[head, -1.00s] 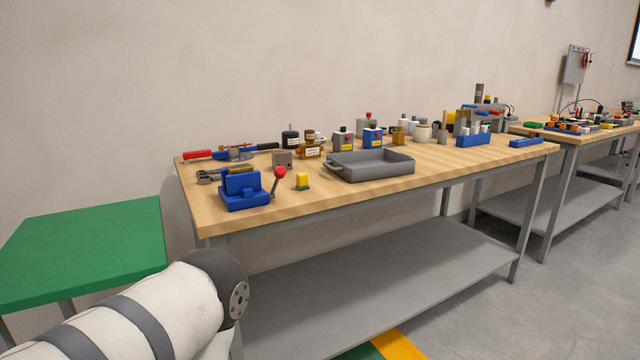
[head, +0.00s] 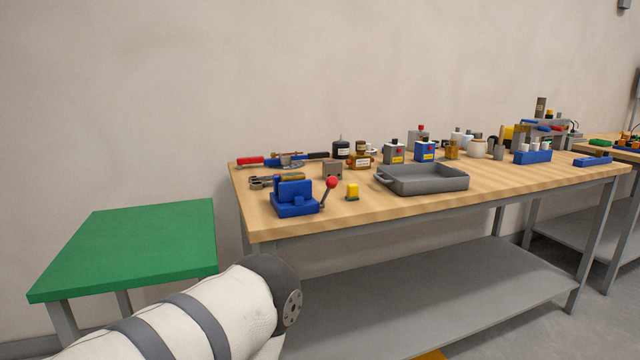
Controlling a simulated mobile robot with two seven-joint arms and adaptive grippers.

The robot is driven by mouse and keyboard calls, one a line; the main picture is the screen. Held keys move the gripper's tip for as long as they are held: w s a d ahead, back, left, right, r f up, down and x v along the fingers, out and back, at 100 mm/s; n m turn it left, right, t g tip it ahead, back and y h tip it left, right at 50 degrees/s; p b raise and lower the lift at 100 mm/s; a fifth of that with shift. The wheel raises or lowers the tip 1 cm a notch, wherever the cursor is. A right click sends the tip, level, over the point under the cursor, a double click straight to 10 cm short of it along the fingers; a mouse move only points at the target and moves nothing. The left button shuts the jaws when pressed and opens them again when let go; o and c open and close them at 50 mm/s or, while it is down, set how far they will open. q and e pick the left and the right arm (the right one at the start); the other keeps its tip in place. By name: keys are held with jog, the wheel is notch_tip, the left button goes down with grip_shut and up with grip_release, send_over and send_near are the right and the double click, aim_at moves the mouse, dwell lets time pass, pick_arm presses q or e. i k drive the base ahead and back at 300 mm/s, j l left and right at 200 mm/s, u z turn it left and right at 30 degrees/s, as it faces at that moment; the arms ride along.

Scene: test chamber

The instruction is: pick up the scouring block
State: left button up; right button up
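The scouring block looks to be the small yellow block with a dark green base (head: 352,192). It stands on the wooden workbench (head: 400,212) near its front edge, between a blue vise-like tool with a red-knobbed lever (head: 296,198) and a grey tray (head: 425,184). Nothing touches it. A white padded link of my arm with a dark joint comes in at the lower left, below and in front of the bench. Neither of my grippers is in view.
A grey-brown cube (head: 332,170) and several bottles stand behind the block. Hand tools lie at the bench's back left. A green-topped table (head: 135,243) stands to the left, with a gap before the bench. A grey shelf (head: 420,295) runs under the bench.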

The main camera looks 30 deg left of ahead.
aim_at(352, 190)
jog(key=i+l+u, duration=0.5)
jog(key=i, duration=0.2)
jog(key=i+l+u, duration=0.5)
jog(key=i+l, duration=0.05)
jog(key=i, duration=0.15)
